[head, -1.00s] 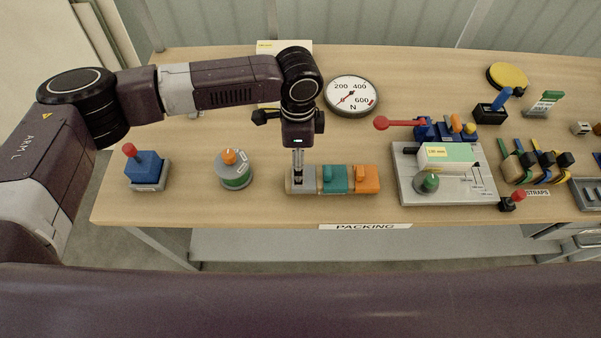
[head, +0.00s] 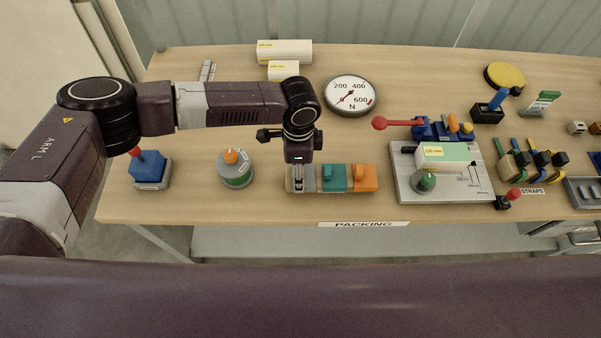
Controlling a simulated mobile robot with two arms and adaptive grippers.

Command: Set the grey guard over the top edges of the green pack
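The grey guard (head: 309,186) is the left piece in a row on a low holder near the front edge of the table, beside a teal piece (head: 334,178) and an orange piece (head: 364,178). My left gripper (head: 298,185) points straight down at the grey guard, its fingers at the guard's level. The fingers look close together, but whether they are closed on it is too small to tell. The green pack (head: 460,151), a white box with a green top and a yellow label, lies on a grey plate (head: 409,172) to the right. My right gripper is not in view.
A round dial (head: 351,96) lies behind the row. A red-knobbed lever (head: 380,123) stands behind the plate, and a green knob (head: 425,182) sits at the plate's front. White boxes (head: 285,52) stand at the back. Bare table lies between the row and the plate.

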